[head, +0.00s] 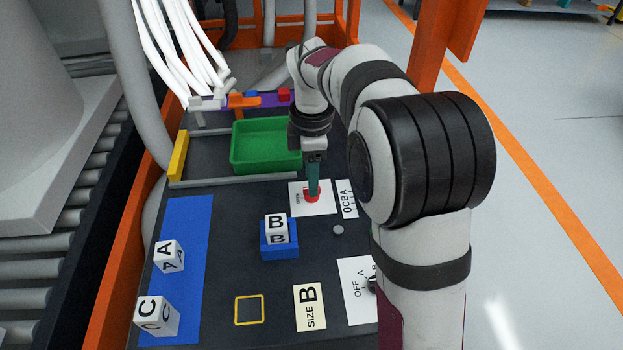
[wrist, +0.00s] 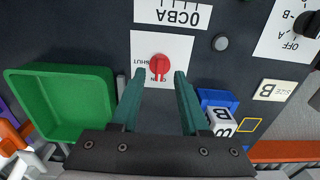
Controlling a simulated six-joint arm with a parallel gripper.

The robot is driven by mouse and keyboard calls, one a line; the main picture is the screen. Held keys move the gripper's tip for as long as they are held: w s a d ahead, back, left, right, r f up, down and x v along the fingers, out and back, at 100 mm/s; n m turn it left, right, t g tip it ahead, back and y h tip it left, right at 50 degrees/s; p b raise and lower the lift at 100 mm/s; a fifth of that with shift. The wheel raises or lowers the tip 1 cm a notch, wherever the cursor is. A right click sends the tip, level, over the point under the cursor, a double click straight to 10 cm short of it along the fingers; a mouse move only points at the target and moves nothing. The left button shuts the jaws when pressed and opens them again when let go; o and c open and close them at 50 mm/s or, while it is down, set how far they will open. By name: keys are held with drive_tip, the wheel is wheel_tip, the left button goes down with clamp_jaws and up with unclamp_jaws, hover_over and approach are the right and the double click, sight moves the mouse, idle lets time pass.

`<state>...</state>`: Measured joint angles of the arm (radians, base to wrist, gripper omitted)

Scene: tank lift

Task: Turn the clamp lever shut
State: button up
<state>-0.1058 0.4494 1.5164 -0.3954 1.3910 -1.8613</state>
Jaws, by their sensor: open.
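The red clamp lever (head: 312,198) sits on a white plate (head: 298,209) on the dark table. In the wrist view the red lever (wrist: 160,64) shows a round base with a short handle, which appears to point toward the OPEN mark. The SHUT mark is to the left of it there. My gripper (head: 313,188) points down over the lever in the head view and partly covers it. In the wrist view my gripper's two green fingers (wrist: 159,75) are apart, with the lever between and beyond their tips. Nothing is held. Contact cannot be told.
A green bin (head: 266,147) stands behind and left of the plate. A blue block holder (head: 279,247) with a B cube (head: 276,228) is in front. A grey button (head: 338,230) and a black OFF/A dial (head: 373,284) are to the right. A and C cubes stand on the blue strip (head: 190,225).

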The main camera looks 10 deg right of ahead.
drive_tip(key=shift+f, duration=1.05)
drive_tip(key=shift+c, duration=0.3)
clamp_jaws()
